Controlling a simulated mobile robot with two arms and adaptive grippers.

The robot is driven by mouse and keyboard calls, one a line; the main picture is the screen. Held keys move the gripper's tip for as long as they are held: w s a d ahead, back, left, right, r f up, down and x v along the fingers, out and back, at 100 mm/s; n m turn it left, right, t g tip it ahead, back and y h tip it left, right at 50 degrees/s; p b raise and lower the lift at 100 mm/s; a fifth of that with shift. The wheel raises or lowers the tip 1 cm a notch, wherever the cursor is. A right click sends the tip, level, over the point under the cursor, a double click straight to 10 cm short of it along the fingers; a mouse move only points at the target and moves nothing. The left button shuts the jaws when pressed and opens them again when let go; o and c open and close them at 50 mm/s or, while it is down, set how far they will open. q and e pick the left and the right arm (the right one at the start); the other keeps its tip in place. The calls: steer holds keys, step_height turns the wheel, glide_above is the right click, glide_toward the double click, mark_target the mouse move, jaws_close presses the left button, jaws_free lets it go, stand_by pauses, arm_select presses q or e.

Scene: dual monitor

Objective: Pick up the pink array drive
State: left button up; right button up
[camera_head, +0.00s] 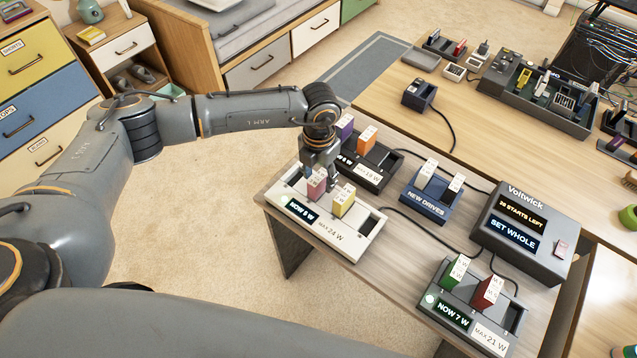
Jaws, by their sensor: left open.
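The pink array drive (316,187) stands upright in a slot of the white array box (362,241), whose displays read NOW 8 W and MAX 24 W. A yellow drive (343,200) stands to its right in the same box. My left gripper (320,177) is open and points down right at the pink drive, hiding part of its upper end. I cannot tell whether the fingers touch the drive. My right gripper is not in view.
Behind is a dark array box (386,163) with purple and orange drives. A blue NEW DRIVES holder (427,207) stands to the right, near the Voltwick box (524,232). A black array box (474,310) holds green and red drives. Cables cross the table.

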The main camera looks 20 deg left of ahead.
arm_select(q)
steer(key=shift+f, duration=1.3)
jaws_close()
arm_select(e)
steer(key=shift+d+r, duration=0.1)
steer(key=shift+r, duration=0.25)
arm_select(q)
steer(key=shift+r, duration=0.2)
